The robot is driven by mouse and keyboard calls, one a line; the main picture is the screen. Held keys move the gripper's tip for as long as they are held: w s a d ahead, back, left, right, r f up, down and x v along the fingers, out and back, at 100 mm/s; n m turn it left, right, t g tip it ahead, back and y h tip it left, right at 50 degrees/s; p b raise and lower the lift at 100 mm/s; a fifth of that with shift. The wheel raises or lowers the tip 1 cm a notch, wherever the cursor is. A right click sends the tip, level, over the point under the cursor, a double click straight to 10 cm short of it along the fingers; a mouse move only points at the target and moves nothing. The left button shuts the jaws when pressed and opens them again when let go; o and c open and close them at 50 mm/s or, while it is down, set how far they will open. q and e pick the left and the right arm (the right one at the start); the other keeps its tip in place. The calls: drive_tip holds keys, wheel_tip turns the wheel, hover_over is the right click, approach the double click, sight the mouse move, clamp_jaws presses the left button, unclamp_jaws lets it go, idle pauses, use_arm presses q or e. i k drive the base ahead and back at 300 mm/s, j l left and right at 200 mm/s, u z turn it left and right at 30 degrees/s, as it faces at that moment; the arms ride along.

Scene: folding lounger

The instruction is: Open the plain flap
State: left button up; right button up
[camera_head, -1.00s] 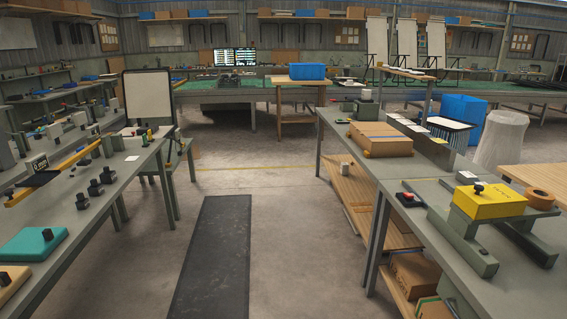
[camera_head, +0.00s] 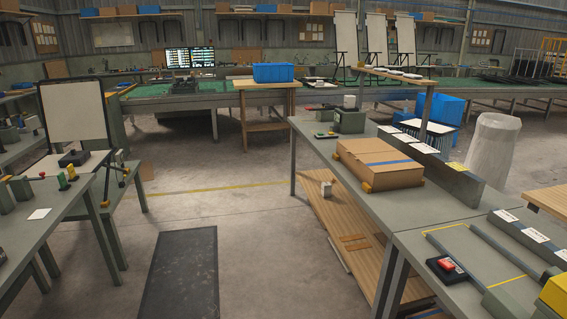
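No part clearly marked as the plain flap can be made out. A closed brown cardboard box (camera_head: 379,163) lies on the right-hand workbench (camera_head: 352,200), with a blue stripe across its top and orange pieces at its lower corners. Whether its top has a plain flap is too small to tell. Neither of my grippers is in view.
A dark mat (camera_head: 181,275) lies on the clear floor between the left table (camera_head: 50,222) and the right-hand workbench. A red button box (camera_head: 446,268) and part of a yellow block (camera_head: 556,294) are at the near right. A blue bin (camera_head: 273,73) stands on a table ahead.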

sight(356, 146)
drive_tip(key=i+j+z, duration=0.2)
drive_tip(key=i+z, duration=0.15)
drive_tip(key=i, duration=0.2)
drive_tip(key=i+j+z, duration=0.35)
drive_tip(key=i, duration=0.15)
